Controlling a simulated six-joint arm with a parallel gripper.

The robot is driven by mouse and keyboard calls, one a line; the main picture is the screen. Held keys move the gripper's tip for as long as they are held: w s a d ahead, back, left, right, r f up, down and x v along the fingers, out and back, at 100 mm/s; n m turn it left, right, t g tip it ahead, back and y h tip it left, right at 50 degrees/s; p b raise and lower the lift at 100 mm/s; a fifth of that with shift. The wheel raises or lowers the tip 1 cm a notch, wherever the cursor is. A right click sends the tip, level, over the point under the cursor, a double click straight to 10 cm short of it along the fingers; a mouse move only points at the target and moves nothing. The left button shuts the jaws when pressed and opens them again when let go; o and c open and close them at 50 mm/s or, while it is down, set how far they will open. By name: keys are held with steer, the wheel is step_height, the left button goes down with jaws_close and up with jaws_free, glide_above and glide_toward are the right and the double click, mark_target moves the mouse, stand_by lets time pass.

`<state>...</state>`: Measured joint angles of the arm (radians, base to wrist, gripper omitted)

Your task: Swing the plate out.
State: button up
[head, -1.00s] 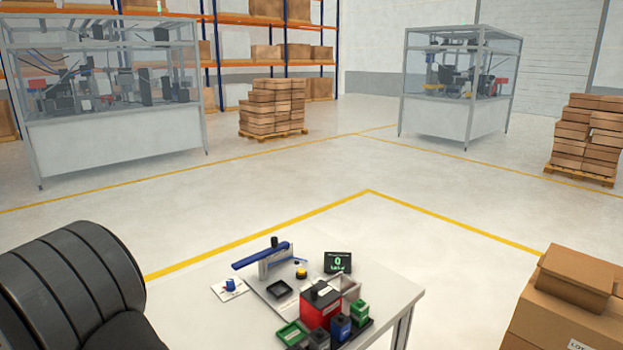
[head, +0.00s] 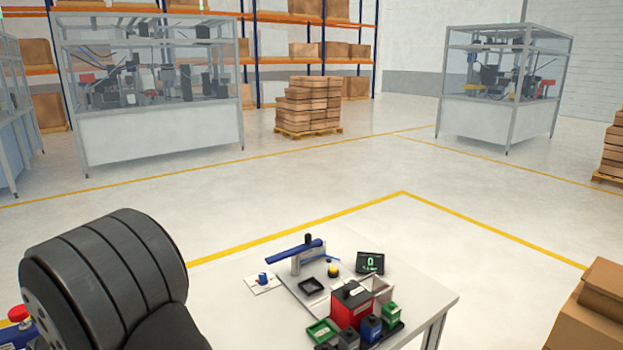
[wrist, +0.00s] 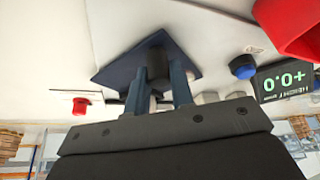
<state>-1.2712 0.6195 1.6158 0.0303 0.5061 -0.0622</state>
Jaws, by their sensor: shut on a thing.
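In the wrist view my gripper (wrist: 158,88) is shut on a dark knob (wrist: 157,84) between its two fingers. A dark blue plate (wrist: 112,73), shown as a diamond, lies just beyond the fingertips around the knob. The fingers and gripper body hide part of it. In the head view a blue bar (head: 290,255) sits on a pale upright post on the bench, with a small dark knob on top. I cannot tell whether this bar is the same part as the plate. My gripper does not show in the head view.
On the bench (head: 428,300) stand a black square tray (head: 311,286), a yellow button (head: 333,270), a blue knob on a white card (head: 263,278), a display (head: 370,262) and a red box (head: 351,304) among small bins. Cartons (head: 590,320) stand at the right.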

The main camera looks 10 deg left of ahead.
steer(key=shift+s, duration=0.55)
steer(key=shift+s, duration=1)
